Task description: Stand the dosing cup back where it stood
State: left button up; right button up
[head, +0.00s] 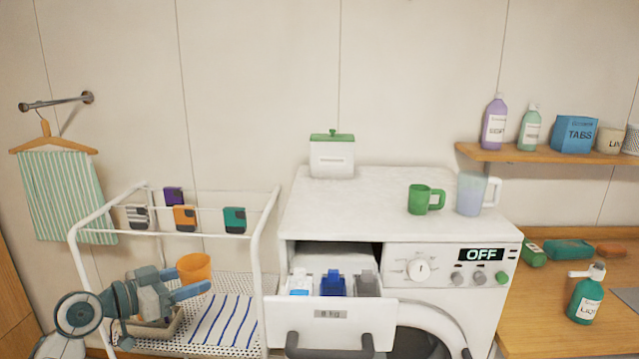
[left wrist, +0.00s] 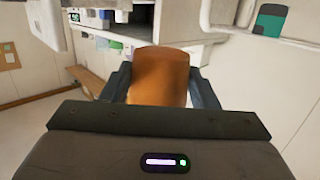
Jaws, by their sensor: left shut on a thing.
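An orange cup (head: 194,265), which I take for the dosing cup, is held in my left gripper (head: 183,283) at the drying rack on the left. In the left wrist view the cup (left wrist: 158,78) sits between the two dark fingers of my left gripper (left wrist: 160,85), which is shut on it. The cup looks clear of the rack's shelf, though its underside is hidden by the fingers. My right gripper is not in view.
The washing machine (head: 340,203) has its detergent drawer (head: 330,318) pulled out. A green mug (head: 419,199) and a clear jug (head: 471,194) stand on top, with a lidded white box (head: 332,156) behind. The white rack frame (head: 258,275) surrounds a striped cloth (head: 222,318).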

pick_arm(q)
jog(key=s+d+f+n+t+y+b, duration=0.1)
jog(key=s+d+f+n+t+y, duration=0.25)
jog(key=f, duration=0.55)
jog(key=s+d+f+n+y+b, duration=0.25)
jog(key=s+d+f, duration=0.3)
jog(key=f, duration=0.35)
jog(key=s+a+f+n+t+y, duration=0.1)
jog(key=s+a+f+n+y, duration=0.1)
jog(key=s+y, duration=0.3)
jog(key=s+n, duration=0.1)
jog(key=s, duration=0.2)
jog(key=shift+s+a+f+y, duration=0.2)
jog(key=shift+s+a+y, duration=0.1)
jog(key=shift+a, duration=0.05)
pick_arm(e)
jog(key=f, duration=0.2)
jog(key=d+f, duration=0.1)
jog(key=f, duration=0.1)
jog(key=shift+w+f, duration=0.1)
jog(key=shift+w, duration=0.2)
